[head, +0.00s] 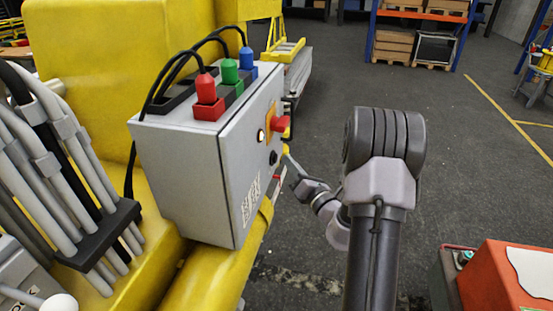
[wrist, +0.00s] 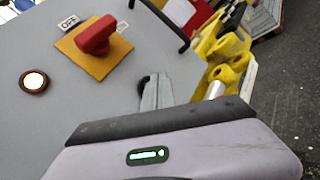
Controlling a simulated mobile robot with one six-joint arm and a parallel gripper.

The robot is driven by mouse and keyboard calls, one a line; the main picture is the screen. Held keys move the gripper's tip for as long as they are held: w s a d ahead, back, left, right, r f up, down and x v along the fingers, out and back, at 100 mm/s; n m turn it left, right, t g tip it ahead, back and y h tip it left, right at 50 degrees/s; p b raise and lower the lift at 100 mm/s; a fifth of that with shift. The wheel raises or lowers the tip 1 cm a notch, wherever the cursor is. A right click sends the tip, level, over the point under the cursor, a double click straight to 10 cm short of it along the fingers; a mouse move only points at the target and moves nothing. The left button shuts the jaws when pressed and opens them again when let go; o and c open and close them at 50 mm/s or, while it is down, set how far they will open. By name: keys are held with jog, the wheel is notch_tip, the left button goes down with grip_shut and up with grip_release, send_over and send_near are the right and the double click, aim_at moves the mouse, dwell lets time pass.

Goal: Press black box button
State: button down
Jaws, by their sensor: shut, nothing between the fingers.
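A grey control box (head: 190,170) stands at the left on yellow machinery. Its right face carries a black button (head: 273,158), below a red rotary switch (head: 281,124) on a yellow plate and a white lit button (head: 261,136). My gripper (head: 288,155) is shut and empty, its tip close to the black button. In the wrist view my gripper's grey fingers (wrist: 158,92) are together at the box face, with the black button (wrist: 143,84) just left of them and partly hidden. I cannot tell whether the tip touches the button.
Red (head: 205,88), green (head: 230,72) and blue (head: 247,54) plugs with black cables sit on top of the box. A black handle (wrist: 168,22) juts from the face near the switch. An orange object (head: 500,275) stands at lower right. The floor between is clear.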

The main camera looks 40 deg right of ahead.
jog(key=shift+w+a, duration=0.1)
jog(key=shift+w+a, duration=0.2)
jog(key=shift+w, duration=0.05)
dwell(0.3)
jog(key=shift+w+a, duration=0.3)
jog(key=shift+w, duration=0.05)
dwell(0.9)
jog(key=shift+s+d, duration=0.55)
jog(key=shift+s, duration=0.15)
jog(key=s+d, duration=0.3)
jog(key=shift+s+d+b, duration=0.15)
jog(key=shift+s+b, duration=0.2)
jog(key=shift+s, duration=0.05)
dwell(0.7)
